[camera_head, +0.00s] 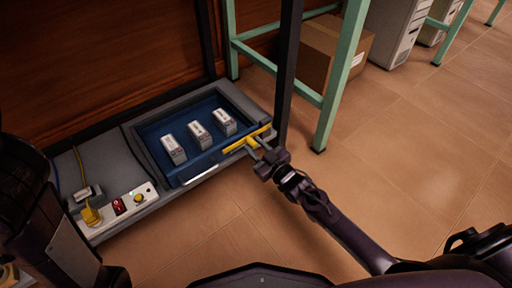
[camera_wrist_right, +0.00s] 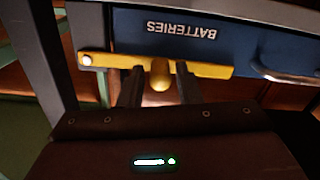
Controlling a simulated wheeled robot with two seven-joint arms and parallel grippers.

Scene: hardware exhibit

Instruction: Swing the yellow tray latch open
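The yellow latch (camera_head: 241,143) is a bar at the right end of the blue tray's front edge. In the wrist view the latch (camera_wrist_right: 210,70) lies across the front of the tray (camera_wrist_right: 240,38) marked BATTERIES, with a round bolt at its left end and a yellow knob (camera_wrist_right: 160,76) standing out. My right gripper (camera_head: 257,146) is at the latch. Its fingers (camera_wrist_right: 159,88) are open, one on each side of the knob, with gaps visible. The blue tray (camera_head: 153,132) holds three white battery packs (camera_head: 199,134). My left arm is at the left edge; its gripper is not visible.
A grey bench base (camera_head: 190,200) surrounds the tray, with a dark upright post (camera_head: 288,70) beside the latch. A control panel with a red switch (camera_head: 119,206) is at the left. Green table legs (camera_head: 342,75) and a cardboard box (camera_head: 325,55) stand behind. The floor at right is clear.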

